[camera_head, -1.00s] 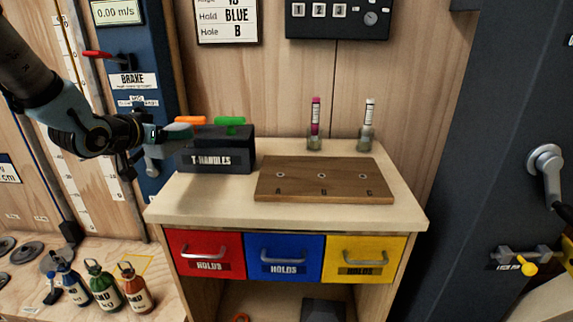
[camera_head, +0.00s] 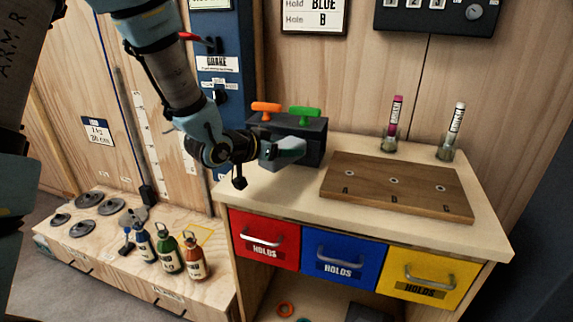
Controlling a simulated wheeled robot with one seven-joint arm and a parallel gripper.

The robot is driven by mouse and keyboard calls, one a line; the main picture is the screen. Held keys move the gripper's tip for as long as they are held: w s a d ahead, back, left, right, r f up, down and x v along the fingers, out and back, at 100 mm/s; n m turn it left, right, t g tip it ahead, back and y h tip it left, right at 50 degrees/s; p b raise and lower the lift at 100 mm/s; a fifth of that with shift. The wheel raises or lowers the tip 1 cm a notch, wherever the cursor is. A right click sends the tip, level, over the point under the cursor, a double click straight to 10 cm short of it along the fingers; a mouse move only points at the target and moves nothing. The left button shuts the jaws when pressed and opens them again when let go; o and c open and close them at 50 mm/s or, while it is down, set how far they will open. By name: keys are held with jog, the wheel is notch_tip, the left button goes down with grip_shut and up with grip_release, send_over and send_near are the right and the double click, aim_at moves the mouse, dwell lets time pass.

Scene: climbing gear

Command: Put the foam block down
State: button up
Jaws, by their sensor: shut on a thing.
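My gripper (camera_head: 262,150) is at the end of my arm, pointing right, in front of the black T-handles box. It is shut on a small grey-blue piece (camera_head: 291,148), which I take to be the foam block. Its edges blend with the fingers, so its full shape is hard to tell. The piece covers part of the box front in this view. Whether it touches the box or the bench top (camera_head: 272,186) I cannot tell.
The black T-handles box (camera_head: 316,150) carries an orange (camera_head: 266,107) and a green handle (camera_head: 305,112). A wooden board (camera_head: 385,200) marked A, B, C lies to its right. Two tubes (camera_head: 396,125) stand behind. Bare bench top shows left of the board. Several bottles (camera_head: 168,256) stand lower left.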

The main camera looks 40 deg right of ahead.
aim_at(285, 177)
jog(key=shift+f, duration=2.4)
jog(key=shift+f, duration=0.2)
jog(key=o, duration=1.3)
